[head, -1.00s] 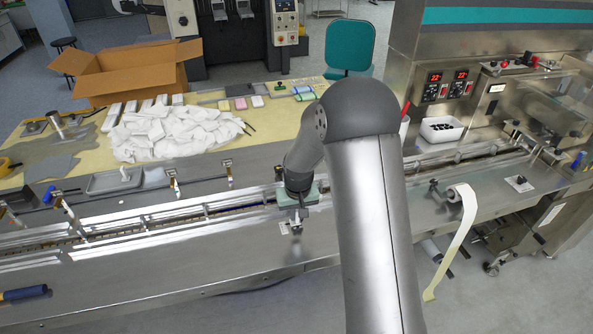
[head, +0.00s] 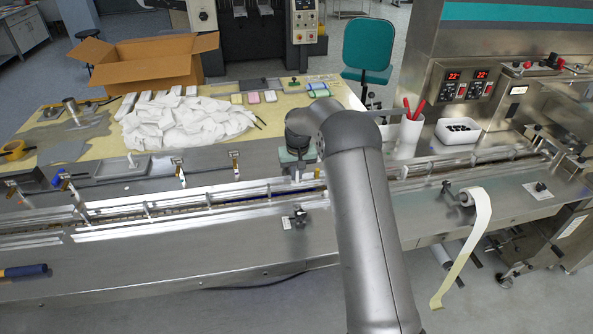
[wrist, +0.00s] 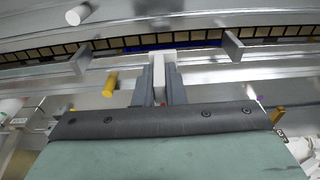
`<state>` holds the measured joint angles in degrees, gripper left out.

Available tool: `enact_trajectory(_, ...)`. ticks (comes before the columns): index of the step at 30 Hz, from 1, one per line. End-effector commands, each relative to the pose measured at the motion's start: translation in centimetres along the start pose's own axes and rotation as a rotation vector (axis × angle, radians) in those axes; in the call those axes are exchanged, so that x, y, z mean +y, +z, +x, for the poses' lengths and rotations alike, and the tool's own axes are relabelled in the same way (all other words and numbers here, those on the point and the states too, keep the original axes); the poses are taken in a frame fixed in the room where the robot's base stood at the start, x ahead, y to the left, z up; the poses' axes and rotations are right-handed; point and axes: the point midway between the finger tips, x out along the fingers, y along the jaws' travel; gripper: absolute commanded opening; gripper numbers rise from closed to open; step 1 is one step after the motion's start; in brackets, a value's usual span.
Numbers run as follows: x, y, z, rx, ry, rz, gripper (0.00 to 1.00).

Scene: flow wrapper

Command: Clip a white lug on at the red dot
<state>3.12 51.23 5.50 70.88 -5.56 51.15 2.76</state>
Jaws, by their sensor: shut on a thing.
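My gripper (wrist: 158,82) is shut on a pale, narrow piece, which looks like the white lug (wrist: 157,68). The fingers point at the slotted chain channel (wrist: 120,43) in the wrist view. In the head view my gripper (head: 297,174) is over the machine's long guide channel (head: 160,209), near its back rail.
A dark knob (head: 298,218) stands on the front deck below my gripper. White wrappers (head: 185,124), an open carton (head: 150,65) and a grey tray (head: 122,168) lie back left. A white bin (head: 457,138) of dark parts and a cup (head: 410,135) stand right. Upright posts flank the channel.

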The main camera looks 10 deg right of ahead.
Motion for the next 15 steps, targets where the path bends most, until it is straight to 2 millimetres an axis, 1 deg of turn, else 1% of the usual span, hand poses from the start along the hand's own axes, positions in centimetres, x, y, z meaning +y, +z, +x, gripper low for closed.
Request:
enact_trajectory(1, 0.0, 0.1, 0.8, -0.001, 0.0, 0.0, 0.0)
enact_trajectory(3, 0.0, 0.2, 1.5, -0.001, 0.0, 0.0, 0.0)
enact_trajectory(15, 0.0, 0.7, 5.3, 0.0, -0.001, 0.001, 0.0)
